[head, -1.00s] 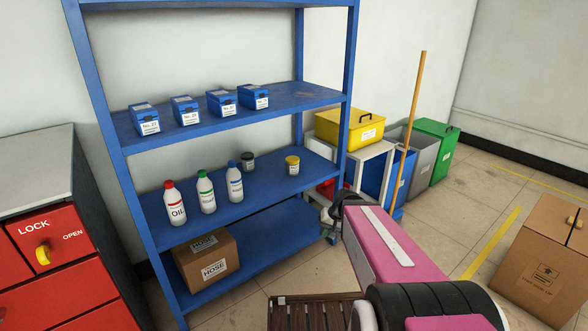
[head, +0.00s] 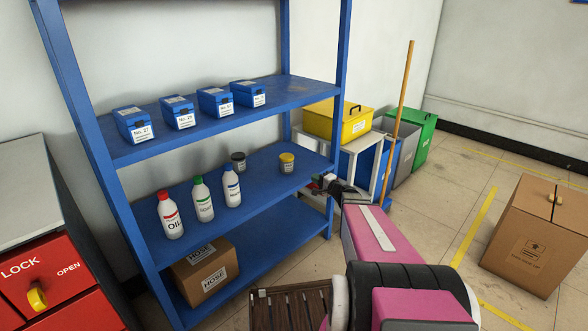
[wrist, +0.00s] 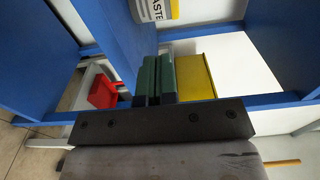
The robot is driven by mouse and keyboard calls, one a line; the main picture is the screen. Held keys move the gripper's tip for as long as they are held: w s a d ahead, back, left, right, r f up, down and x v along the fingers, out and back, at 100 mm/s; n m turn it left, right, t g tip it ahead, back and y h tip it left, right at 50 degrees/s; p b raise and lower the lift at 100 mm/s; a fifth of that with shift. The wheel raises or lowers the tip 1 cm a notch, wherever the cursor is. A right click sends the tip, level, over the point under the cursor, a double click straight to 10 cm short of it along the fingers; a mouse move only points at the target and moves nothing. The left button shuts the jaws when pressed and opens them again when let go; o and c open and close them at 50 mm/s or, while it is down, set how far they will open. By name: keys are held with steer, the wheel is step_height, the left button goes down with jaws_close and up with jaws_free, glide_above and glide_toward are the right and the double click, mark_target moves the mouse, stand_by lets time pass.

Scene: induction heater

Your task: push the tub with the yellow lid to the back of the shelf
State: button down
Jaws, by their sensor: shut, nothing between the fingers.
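The tub with the yellow lid (head: 287,163) stands upright on the blue middle shelf (head: 262,180), near its right end.
A dark-lidded tub (head: 238,161) stands left of the yellow-lidded one. Several bottles (head: 202,199) stand at the shelf's front left. A blue post (head: 337,120) rises by my gripper. A yellow box (head: 338,120) stands on a white table beyond. Shelf behind the tub looks clear.

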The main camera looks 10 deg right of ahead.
mark_target(291, 164)
steer(key=x, duration=1.4)
steer(key=x, duration=1.6)
steer(key=shift+w+a+f, duration=0.1)
steer(key=shift+w+a, duration=0.05)
steer(key=shift+a, duration=0.05)
steer(key=shift+w+a, duration=0.4)
